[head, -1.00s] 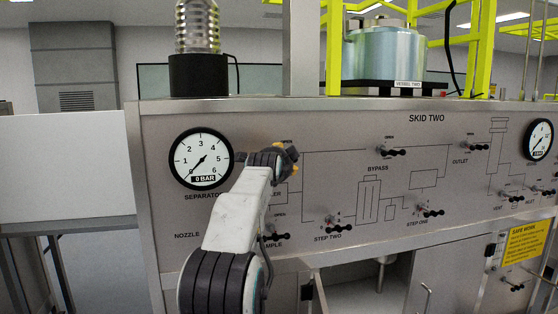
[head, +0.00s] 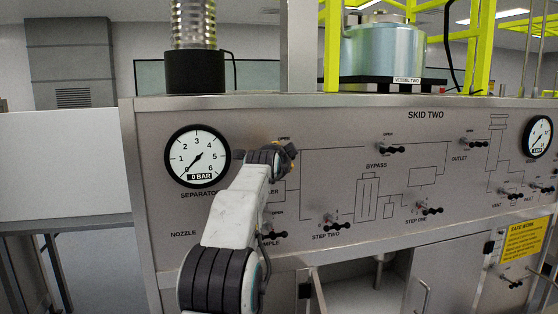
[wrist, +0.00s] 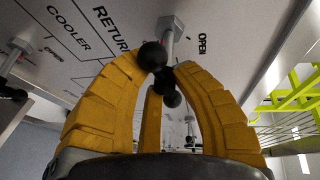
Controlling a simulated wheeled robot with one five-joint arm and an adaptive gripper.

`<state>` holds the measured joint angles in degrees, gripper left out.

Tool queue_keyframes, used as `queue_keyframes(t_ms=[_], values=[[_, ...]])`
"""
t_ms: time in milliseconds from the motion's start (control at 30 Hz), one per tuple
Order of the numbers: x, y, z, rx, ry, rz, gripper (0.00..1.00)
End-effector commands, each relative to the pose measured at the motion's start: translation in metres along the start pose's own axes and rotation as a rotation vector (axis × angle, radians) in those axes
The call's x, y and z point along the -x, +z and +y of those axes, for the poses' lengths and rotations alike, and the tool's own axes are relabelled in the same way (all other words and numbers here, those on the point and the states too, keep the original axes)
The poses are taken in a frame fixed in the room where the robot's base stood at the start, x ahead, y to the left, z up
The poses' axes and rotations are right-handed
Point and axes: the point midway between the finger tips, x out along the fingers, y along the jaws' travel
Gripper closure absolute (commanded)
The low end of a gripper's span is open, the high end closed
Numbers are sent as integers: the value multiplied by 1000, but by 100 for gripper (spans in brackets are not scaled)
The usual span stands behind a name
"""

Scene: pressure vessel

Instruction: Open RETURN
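The RETURN valve (wrist: 168,40) shows in the wrist view as a pale stem with black round knobs. It stands beside the printed words RETURN and OPEN. My gripper (wrist: 155,66) has its yellow fingers around the black knobs. The left fingertip meets the upper knob's edge in the picture, and the right fingertip is close beside it. I cannot tell whether the fingers press on the handle. In the head view my gripper (head: 286,155) is at the panel, right of the separator gauge, and hides the RETURN valve.
The SKID TWO panel (head: 340,150) carries the separator gauge (head: 197,156), reading near zero, and several black-handled valves, including BYPASS (head: 391,149) and STEP TWO (head: 336,224). The sample valve (head: 272,236) is below my wrist. A cabinet (head: 385,285) stands open below.

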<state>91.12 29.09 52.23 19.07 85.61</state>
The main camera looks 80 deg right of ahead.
Motion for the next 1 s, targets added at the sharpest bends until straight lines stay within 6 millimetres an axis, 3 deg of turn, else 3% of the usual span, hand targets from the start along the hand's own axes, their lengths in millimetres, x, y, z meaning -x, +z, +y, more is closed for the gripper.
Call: queue_keyframes(t_ms=[100, 967, 1000], values=[[0, 0, 0, 0, 0, -1, 100], [0, -1, 0, 122, -51, 9, 100], [0, -1, 1, 122, -51, 9, 77]])
